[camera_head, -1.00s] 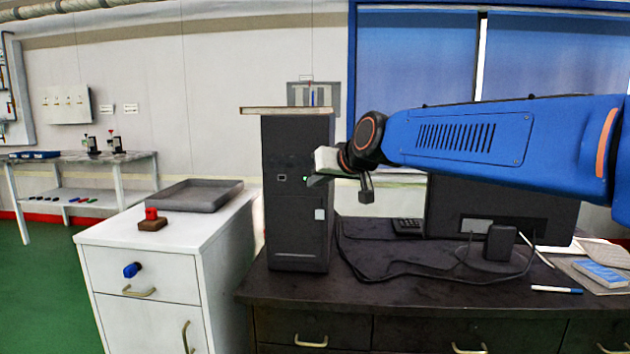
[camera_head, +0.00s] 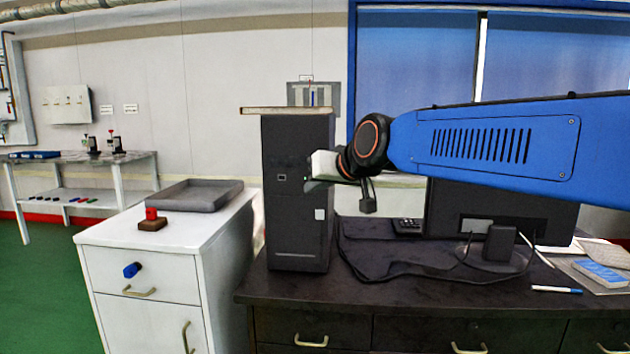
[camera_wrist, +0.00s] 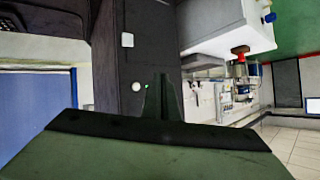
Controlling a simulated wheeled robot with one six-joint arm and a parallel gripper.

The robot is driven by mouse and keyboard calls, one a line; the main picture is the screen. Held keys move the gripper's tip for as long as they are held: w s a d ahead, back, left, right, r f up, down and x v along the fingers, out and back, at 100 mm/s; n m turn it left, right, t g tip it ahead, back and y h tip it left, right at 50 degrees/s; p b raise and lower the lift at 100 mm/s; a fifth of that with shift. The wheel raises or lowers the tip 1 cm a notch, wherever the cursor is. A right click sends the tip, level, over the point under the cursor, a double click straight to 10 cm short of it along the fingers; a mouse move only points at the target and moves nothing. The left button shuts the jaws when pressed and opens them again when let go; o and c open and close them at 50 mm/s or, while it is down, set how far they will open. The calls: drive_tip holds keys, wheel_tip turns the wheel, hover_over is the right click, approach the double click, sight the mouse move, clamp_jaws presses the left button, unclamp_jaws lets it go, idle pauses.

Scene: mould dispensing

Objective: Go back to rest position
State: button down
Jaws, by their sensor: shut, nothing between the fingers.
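My gripper (camera_head: 316,184) is at the end of my blue arm, which reaches in from the right in the head view. It is in front of the black computer tower (camera_head: 297,230) on the dark desk, at about the tower's mid height. In the wrist view the dark fingers of my gripper (camera_wrist: 163,82) are together, with nothing between them. The tower also shows behind them in the wrist view (camera_wrist: 125,70). I cannot tell how far the fingertips are from the tower.
The dark desk (camera_head: 420,306) also bears a monitor (camera_head: 505,215), cables, a pen (camera_head: 556,289) and papers. Left of it, a white cabinet (camera_head: 150,275) bears a grey tray (camera_head: 195,196) and a red object on a brown block (camera_head: 152,222). A lab table (camera_head: 80,160) stands at the far left.

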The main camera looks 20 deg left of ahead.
idle(0.6)
drive_tip(key=s+d+f+m+h, duration=0.15)
drive_tip(key=d+f, duration=0.25)
drive_tip(key=d, duration=0.7)
drive_tip(key=s+d+f+m+h, duration=0.1)
drive_tip(key=s+d+f+h, duration=0.2)
drive_tip(key=d, duration=0.8)
drive_tip(key=s+d+f+m+h, duration=0.15)
drive_tip(key=d+f, duration=0.25)
drive_tip(key=d, duration=0.7)
drive_tip(key=s+d+f+m+g+h, duration=0.3)
drive_tip(key=s+d+f, duration=1.5)
drive_tip(key=s+d, duration=0.2)
drive_tip(key=shift+s+d+f+m+h, duration=0.3)
drive_tip(key=shift+s+d+f, duration=0.1)
drive_tip(key=shift+s, duration=0.6)
